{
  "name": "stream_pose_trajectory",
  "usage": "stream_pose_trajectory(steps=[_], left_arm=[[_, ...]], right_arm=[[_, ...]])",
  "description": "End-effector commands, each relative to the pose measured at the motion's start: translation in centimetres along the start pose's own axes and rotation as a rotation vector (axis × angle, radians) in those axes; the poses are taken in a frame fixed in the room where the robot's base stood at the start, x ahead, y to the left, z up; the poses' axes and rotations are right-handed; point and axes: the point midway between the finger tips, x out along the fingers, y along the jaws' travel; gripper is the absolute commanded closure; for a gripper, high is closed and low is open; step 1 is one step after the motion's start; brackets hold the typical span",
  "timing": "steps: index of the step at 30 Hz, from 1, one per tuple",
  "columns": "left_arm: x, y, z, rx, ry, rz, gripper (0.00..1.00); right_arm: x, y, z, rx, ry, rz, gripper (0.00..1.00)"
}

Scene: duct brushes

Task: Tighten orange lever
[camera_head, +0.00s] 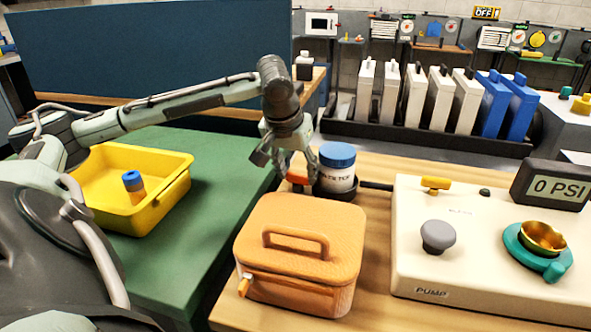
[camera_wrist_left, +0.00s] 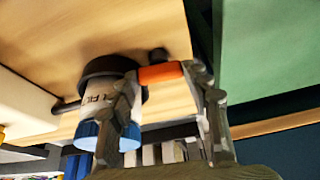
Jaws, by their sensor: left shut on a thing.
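The orange lever (camera_head: 297,177) is by the dark round holder (camera_head: 335,192) on the wooden table. In the holder stands a white jar with a blue lid (camera_head: 337,155). My left gripper (camera_head: 291,168) reaches down at the left of the jar and is shut on the lever. In the left wrist view, the lever (camera_wrist_left: 160,74) lies between the two fingertips, beside the dark holder rim (camera_wrist_left: 108,66). The jar (camera_wrist_left: 97,97) is partly hidden behind one finger there. My right gripper is not in view.
An orange lidded box (camera_head: 315,225) stands close in front of the holder. A pump panel (camera_head: 430,275) with a knob and gauge is at the right. A yellow tray (camera_head: 165,205) holding a small bottle (camera_head: 134,187) sits on the green table. White and blue canisters stand behind.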

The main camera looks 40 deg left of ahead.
Motion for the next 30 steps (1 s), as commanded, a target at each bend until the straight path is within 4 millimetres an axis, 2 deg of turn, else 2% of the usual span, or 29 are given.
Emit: stream_pose_trajectory(steps=[19, 20, 21, 25, 30], left_arm=[[0.37, -0.09, -0.29, -0.065, 0.008, -0.021, 0.81], [0.37, -0.09, -0.28, -0.064, 0.008, -0.021, 0.51], [0.37, -0.09, -0.28, -0.064, 0.008, -0.021, 0.46], [0.33, -0.13, -0.31, -0.064, 0.008, -0.022, 0.31], [0.21, -0.12, -0.30, -0.062, 0.008, -0.022, 0.31]], right_arm=[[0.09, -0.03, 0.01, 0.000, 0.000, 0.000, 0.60], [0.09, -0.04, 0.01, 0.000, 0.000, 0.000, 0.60], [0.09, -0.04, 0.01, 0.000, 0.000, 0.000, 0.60], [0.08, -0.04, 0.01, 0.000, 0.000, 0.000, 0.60], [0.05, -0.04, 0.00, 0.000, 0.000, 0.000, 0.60]])
